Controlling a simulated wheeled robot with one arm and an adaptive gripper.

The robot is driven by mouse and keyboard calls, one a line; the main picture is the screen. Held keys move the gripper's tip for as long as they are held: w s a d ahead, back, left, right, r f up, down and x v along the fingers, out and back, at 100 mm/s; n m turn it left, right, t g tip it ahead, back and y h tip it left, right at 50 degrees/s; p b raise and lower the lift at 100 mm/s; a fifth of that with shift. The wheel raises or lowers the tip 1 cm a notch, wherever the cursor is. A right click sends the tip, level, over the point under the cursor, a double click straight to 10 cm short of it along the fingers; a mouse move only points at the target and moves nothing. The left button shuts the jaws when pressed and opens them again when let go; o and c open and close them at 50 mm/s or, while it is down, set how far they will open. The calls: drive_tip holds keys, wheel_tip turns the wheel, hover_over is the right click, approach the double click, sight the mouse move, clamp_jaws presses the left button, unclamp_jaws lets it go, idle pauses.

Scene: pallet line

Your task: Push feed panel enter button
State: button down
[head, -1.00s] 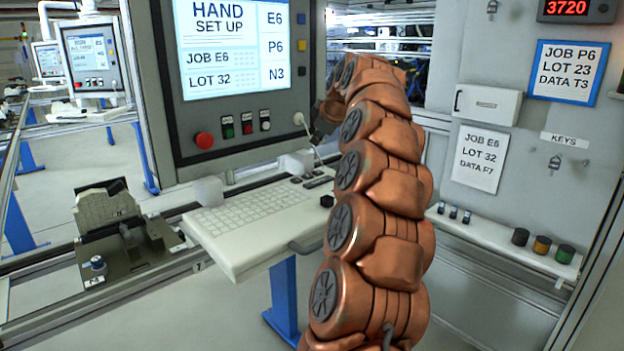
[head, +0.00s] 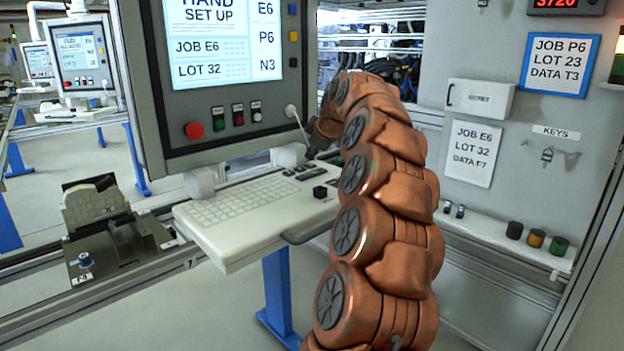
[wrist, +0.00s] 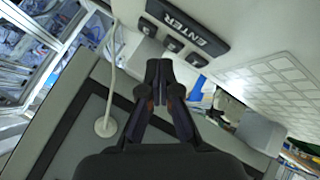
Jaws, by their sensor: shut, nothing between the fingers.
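The feed panel (head: 165,60) is a grey upright console with a screen reading HAND SET UP and a white keyboard shelf (head: 235,232) below it. In the wrist view a dark bar marked ENTER (wrist: 188,28) is on the pale shelf, with several small dark keys (wrist: 172,45) beside it. My gripper (wrist: 159,64) is shut and empty, its tips pointing at the small keys, close to the ENTER bar. Whether they touch anything is not clear. In the head view my gripper (head: 318,138) is mostly behind my arm, above the shelf's right end, and the ENTER marking is not legible.
A red knob (head: 194,130) and small coloured buttons (head: 238,115) sit under the screen. A black knob (head: 320,191) is on the shelf. A white box (head: 480,100) hangs at right.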

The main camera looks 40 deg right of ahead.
sight(312, 174)
drive_tip(key=shift+f+b, duration=0.55)
drive_tip(key=shift+f, duration=0.7)
drive_tip(key=shift+f, duration=0.15)
idle(0.4)
drive_tip(key=shift+f+b, duration=0.25)
drive_tip(key=shift+b, duration=0.15)
drive_tip(key=shift+f+b, duration=0.45)
drive_tip(key=shift+f, duration=0.1)
idle(0.7)
drive_tip(key=shift+r, duration=0.1)
drive_tip(key=shift+r+p, duration=0.4)
drive_tip(key=shift+r, duration=0.4)
drive_tip(key=shift+r+p, duration=1.3)
drive_tip(key=shift+r, duration=1.25)
